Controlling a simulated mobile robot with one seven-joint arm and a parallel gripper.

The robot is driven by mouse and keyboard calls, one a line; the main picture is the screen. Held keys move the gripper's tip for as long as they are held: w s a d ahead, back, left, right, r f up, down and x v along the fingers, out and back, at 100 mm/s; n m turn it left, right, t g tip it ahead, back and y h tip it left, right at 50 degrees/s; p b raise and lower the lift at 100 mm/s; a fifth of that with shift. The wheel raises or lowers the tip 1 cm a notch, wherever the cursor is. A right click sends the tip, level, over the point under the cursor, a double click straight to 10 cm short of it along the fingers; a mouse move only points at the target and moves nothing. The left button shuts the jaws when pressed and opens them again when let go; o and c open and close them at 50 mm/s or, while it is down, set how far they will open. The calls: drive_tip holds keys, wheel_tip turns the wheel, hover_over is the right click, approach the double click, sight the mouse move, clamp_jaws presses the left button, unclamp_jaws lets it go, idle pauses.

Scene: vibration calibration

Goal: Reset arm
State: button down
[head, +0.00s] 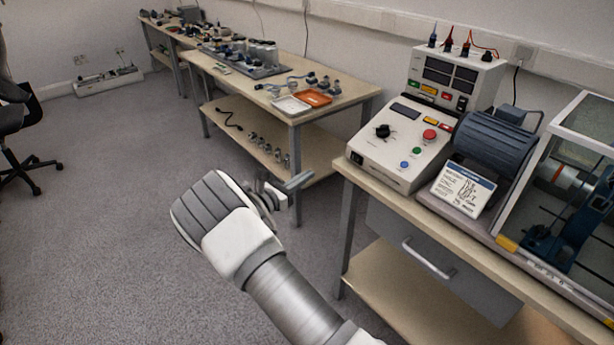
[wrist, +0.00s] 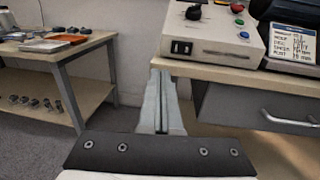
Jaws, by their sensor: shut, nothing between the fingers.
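My arm reaches up from the bottom of the head view. My gripper (head: 303,181) points right, in the gap between the middle table and the right bench, and touches nothing that I can make out. In the wrist view my gripper (wrist: 160,75) shows with its two fingers together and nothing between them. Its tips appear just in front of the left end of the bench. The exact distance to the bench edge cannot be told.
The right bench (head: 350,172) carries a control box (head: 398,150), a dark motor (head: 493,140), a written card (head: 464,188) and a clear-sided enclosure (head: 590,118). A grey drawer (head: 440,262) hangs below. The middle table (head: 348,92) holds trays and parts. An office chair (head: 14,120) stands left. Grey floor (head: 110,240) is open.

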drive_tip(key=s+d+r+m+g+y, duration=0.5)
drive_tip(key=s+d+r+m+g, duration=0.5)
drive_tip(key=s+d+r+m, duration=0.6)
drive_tip(key=s+a+r+m+t+y, duration=0.25)
drive_tip(key=s+m+y, duration=0.2)
drive_tip(key=s, duration=0.75)
drive_tip(key=s+a+r+m+t+y, duration=0.1)
drive_tip(key=s+a+r+m+y, duration=0.4)
drive_tip(key=s, duration=0.8)
wheel_tip(320, 180, up, 10)
drive_tip(key=d+m+h+p, duration=0.1)
drive_tip(key=d+p, duration=0.1)
drive_tip(key=p, duration=1)
drive_tip(key=shift+r+p, duration=0.15)
drive_tip(key=shift+p, duration=0.25)
drive_tip(key=shift+d, duration=0.2)
